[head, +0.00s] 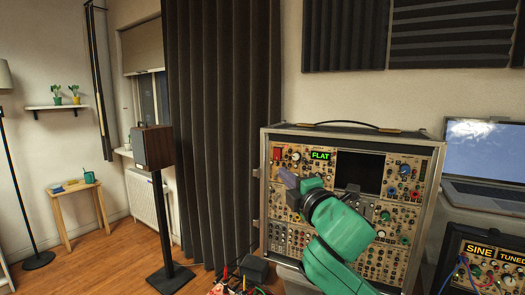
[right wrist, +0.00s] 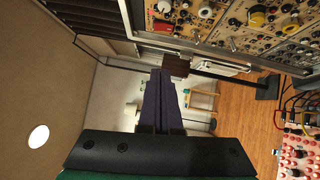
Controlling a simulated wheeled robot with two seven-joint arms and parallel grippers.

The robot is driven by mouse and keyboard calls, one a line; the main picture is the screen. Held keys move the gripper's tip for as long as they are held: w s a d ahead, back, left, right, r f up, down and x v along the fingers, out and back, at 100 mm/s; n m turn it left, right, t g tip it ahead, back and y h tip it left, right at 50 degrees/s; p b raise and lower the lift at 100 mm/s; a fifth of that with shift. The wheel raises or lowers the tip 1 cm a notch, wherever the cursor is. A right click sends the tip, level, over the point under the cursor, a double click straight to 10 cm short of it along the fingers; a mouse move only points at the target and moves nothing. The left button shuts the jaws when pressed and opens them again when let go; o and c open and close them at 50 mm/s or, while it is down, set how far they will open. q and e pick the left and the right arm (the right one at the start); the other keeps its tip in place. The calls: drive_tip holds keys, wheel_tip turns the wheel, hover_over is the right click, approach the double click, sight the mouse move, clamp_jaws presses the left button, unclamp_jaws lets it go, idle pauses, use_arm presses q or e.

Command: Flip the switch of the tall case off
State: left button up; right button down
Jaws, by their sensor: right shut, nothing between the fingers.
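The tall case (head: 436,165) stands in the middle right of the head view, a silver-edged upright box with a top handle, packed with knobs, jacks and a green FLAT display (head: 320,155). A red part (head: 277,153) sits at its upper left; I cannot tell whether it is the switch. My right gripper (head: 283,174) is shut and empty, in front of the panel's left part. My green arm hides some of the lower panel. In the right wrist view the shut fingers (right wrist: 162,76) show with the case panel (right wrist: 255,35) at upper right; contact is not visible. My left gripper is out of view.
A lower case (head: 480,240) labelled SINE and TUNED stands at right, below a laptop (head: 485,148). Cables and a small board (head: 238,288) lie at the bottom. A dark curtain (head: 220,120) hangs left of the tall case, with a speaker on a stand (head: 153,147) beyond.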

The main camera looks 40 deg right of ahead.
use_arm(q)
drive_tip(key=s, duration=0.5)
use_arm(e)
drive_tip(key=s, duration=0.2)
drive_tip(key=p, duration=0.4)
approach(274, 151)
drive_tip(key=w+a, duration=0.2)
drive_tip(key=w, duration=0.1)
drive_tip(key=d, duration=0.1)
drive_tip(key=w+d+p, duration=0.1)
drive_tip(key=w+d, duration=0.1)
drive_tip(key=shift+w+d+r+p, duration=0.25)
drive_tip(key=shift+p, duration=0.15)
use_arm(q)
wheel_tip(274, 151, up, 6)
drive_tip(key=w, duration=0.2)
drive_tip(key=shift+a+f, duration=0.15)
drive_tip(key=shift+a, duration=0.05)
use_arm(e)
drive_tip(key=shift+d+f, duration=0.1)
drive_tip(key=shift+d, duration=0.2)
